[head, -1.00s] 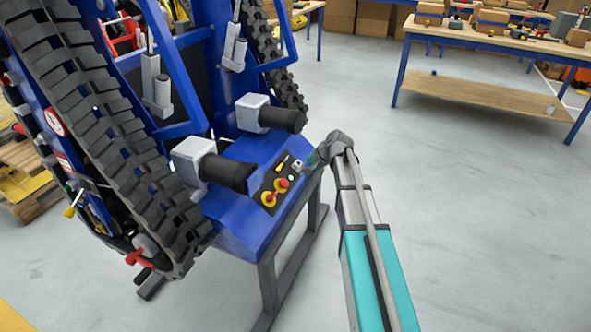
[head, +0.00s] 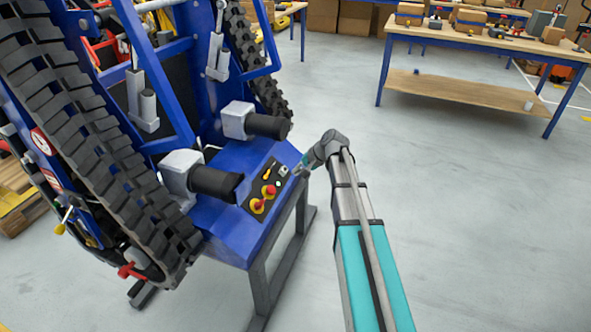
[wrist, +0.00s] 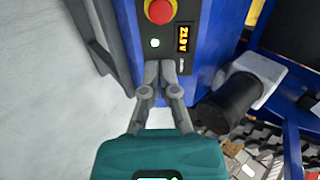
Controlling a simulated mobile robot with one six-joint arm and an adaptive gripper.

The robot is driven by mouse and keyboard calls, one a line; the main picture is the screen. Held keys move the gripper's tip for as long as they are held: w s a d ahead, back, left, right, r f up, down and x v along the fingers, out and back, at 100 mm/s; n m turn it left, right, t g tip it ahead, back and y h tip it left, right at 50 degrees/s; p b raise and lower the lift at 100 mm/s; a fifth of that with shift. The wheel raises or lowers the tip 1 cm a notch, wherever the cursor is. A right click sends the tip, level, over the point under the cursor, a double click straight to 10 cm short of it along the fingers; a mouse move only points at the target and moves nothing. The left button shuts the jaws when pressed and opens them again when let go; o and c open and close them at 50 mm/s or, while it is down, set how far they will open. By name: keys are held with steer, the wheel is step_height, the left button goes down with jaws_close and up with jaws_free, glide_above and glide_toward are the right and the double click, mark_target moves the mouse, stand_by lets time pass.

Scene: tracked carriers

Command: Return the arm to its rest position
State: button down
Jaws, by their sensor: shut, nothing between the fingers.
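My arm reaches up from the bottom of the head view, with its teal link in front and its wrist bent left toward the blue tracked carrier (head: 222,222). My gripper (head: 298,171) is at the right edge of the carrier's control panel (head: 267,187). I cannot tell whether the tips touch the panel. Red knobs on yellow rings sit on the panel.
The carrier stands on a dark grey metal stand (head: 283,255). Its black track (head: 85,130) rises at the left. A workbench (head: 470,38) with boxes and tools is at the back right. The grey floor (head: 480,210) to the right of my arm is clear.

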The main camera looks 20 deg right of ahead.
steer(key=s+a+f+n+g+h, duration=0.2)
steer(key=s+a+n+h, duration=0.15)
steer(key=s, duration=0.85)
steer(key=s+a+f+n+g+h, duration=0.2)
steer(key=s+a+n+g+h, duration=0.15)
steer(key=s, duration=0.95)
step_height(320, 180, up, 25)
steer(key=p, duration=2.5)
steer(key=shift+d+t+y, duration=0.3)
steer(key=shift+d+t, duration=0.05)
